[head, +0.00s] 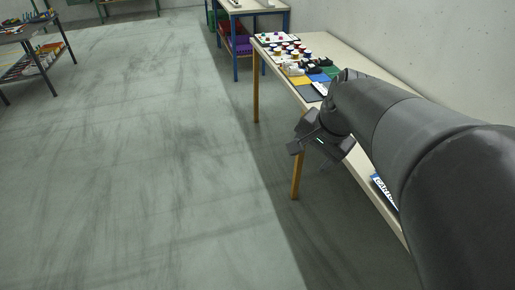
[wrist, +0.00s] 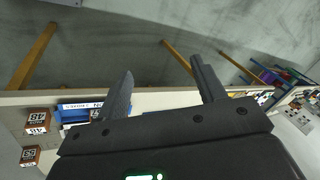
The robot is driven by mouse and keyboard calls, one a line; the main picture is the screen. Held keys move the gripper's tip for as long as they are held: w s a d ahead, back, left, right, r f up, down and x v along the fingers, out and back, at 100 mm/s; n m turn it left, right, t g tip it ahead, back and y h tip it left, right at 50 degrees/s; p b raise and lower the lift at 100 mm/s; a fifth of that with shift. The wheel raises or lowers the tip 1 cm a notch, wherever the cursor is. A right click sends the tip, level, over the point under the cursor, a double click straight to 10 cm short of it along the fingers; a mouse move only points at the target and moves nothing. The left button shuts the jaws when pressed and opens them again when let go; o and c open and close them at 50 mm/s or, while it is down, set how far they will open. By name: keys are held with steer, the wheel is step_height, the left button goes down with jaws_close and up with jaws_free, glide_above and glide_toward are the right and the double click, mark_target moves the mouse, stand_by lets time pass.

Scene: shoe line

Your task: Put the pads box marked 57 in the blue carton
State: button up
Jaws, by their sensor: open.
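My gripper (head: 318,146) hangs beside the near long edge of the table in the head view. In the wrist view its two fingers stand wide apart with nothing between them (wrist: 162,72). Small brown boxes with white number labels (wrist: 36,122) are at the left of the wrist view. Their numbers are small and hard to read, and I cannot make out a 57. A blue item with a white lettered label (wrist: 80,107) is beside them, partly behind my gripper. A blue-edged label (head: 382,189) shows behind my arm in the head view. I cannot tell whether either belongs to the blue carton.
The long pale table (head: 345,50) runs along the wall; its far end carries jars, spools and coloured pads (head: 290,52). My arm hides much of its near part. A blue-legged bench (head: 237,12) stands beyond. A dark shelf table (head: 30,40) is far left. The floor between is clear.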

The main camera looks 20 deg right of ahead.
steer(key=s+a+n+t, duration=0.1)
steer(key=s+a+n, duration=0.6)
steer(key=a+n, duration=0.3)
steer(key=shift+s+a+r+n, duration=0.15)
steer(key=shift+a+n, duration=0.25)
steer(key=shift+n, duration=0.3)
